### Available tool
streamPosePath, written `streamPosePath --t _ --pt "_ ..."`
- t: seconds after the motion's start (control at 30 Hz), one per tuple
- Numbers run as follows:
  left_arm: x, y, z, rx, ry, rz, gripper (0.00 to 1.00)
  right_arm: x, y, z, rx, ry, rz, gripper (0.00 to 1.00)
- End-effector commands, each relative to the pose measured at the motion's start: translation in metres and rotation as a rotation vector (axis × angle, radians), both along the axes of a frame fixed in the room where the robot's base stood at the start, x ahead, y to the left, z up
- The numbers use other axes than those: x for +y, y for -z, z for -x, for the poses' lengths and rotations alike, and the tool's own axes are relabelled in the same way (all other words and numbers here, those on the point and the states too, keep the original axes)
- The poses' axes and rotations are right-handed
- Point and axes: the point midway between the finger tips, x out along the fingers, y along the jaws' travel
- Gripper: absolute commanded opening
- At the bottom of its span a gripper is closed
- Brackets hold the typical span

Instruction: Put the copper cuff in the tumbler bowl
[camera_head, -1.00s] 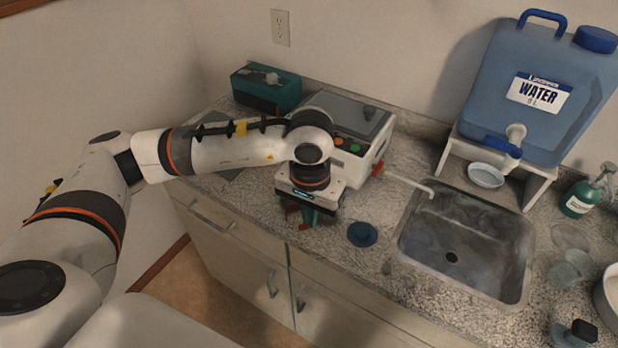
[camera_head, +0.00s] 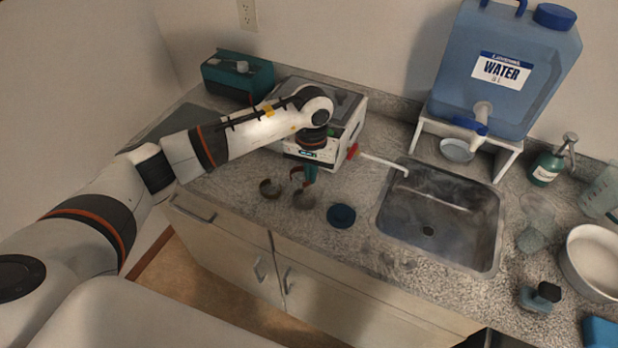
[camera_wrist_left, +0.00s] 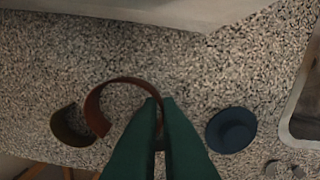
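My left gripper (camera_head: 311,178) has green fingers pointing down over the counter, in front of the boxy machine. In the left wrist view its fingers (camera_wrist_left: 160,102) are closed on one end of the copper cuff (camera_wrist_left: 121,83), an open reddish band. In the head view the cuff (camera_head: 297,174) hangs beside the fingertips, a little above the counter. A round white bowl (camera_head: 567,262) stands at the far right, beyond the sink; it looks like the tumbler bowl, but no label shows. My right gripper is out of view.
A darker brown cuff (camera_head: 268,189) lies on the counter near my gripper. A blue round dish (camera_head: 341,216) lies to the right. The sink (camera_head: 440,215), with a spout over it, separates this area from the white bowl. The water jug (camera_head: 505,75) stands behind on a white stand (camera_head: 510,158).

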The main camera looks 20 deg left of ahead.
Motion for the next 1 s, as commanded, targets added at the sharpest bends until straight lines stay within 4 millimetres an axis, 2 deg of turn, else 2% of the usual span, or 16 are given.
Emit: streamPosePath --t 0.2,0.6,0.7,0.77,1.0 --pt "0.0 0.028 0.001 0.003 -0.001 0.0 0.0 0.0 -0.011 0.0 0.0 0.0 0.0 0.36" --pt "0.0 0.036 0.0 -0.001 0.001 0.0 0.0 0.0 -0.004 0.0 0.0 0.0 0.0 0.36" --pt "0.0 0.035 0.0 0.0 0.0 0.0 0.19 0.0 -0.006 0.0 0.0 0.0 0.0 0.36" --pt "0.0 0.035 0.0 0.0 0.0 0.0 0.26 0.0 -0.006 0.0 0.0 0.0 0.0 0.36" --pt "0.0 0.034 0.0 0.0 0.0 0.0 0.26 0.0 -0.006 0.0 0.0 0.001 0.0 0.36"
